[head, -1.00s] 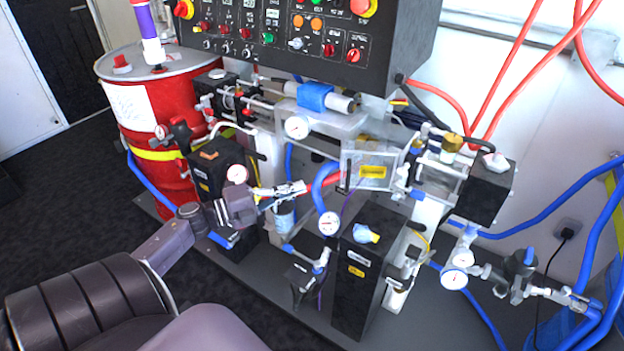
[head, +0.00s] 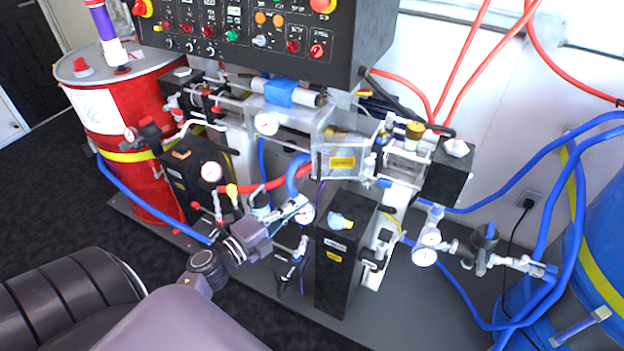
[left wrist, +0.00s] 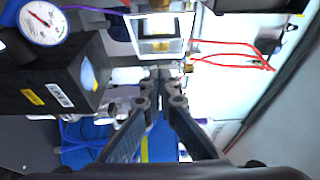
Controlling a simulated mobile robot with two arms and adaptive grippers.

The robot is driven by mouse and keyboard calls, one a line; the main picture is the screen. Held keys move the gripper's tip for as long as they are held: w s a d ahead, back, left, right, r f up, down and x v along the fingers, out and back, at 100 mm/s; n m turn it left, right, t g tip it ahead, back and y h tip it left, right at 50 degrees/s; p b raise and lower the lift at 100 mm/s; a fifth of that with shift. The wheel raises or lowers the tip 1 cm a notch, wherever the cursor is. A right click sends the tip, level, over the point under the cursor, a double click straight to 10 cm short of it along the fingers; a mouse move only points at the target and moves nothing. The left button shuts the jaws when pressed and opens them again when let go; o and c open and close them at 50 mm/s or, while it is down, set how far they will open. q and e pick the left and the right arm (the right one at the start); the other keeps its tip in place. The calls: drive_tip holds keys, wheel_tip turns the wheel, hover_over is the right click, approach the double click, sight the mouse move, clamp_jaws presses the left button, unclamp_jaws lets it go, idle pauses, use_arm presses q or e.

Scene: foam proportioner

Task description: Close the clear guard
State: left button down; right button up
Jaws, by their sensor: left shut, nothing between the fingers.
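The clear guard (head: 325,163) is a see-through panel with a pale frame and a yellow label, on the middle of the machine in the head view. A clear framed panel, apparently the same guard, shows at the top of the left wrist view (left wrist: 181,22). I cannot tell how far it stands open. My left gripper (head: 303,209) is shut and empty, below and left of the guard and apart from it. Its closed fingers also show in the left wrist view (left wrist: 161,77). My right gripper is not in view.
A black box (head: 345,265) with labels stands just right of my left gripper. A pressure gauge, a blue hose (head: 297,176) and a red hose (head: 268,186) are close by. The control panel (head: 270,35) overhangs above. A red drum (head: 135,125) stands left, a blue drum (head: 590,270) right.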

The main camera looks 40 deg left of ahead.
sight(318, 174)
use_arm(q)
drive_tip(key=w+a+p, duration=0.1)
drive_tip(key=w, duration=0.7)
drive_tip(key=shift+w+a, duration=0.2)
drive_tip(key=shift+w, duration=0.1)
drive_tip(key=shift+w+a+f+m+h+b, duration=0.1)
drive_tip(key=shift+w+a+m+h+b, duration=0.05)
drive_tip(key=shift+a+m+h+b, duration=0.2)
drive_tip(key=shift+w+a+h, duration=0.1)
drive_tip(key=shift+h, duration=0.15)
drive_tip(key=shift+a, duration=0.1)
drive_tip(key=shift+w+b, duration=0.1)
drive_tip(key=shift+b, duration=0.25)
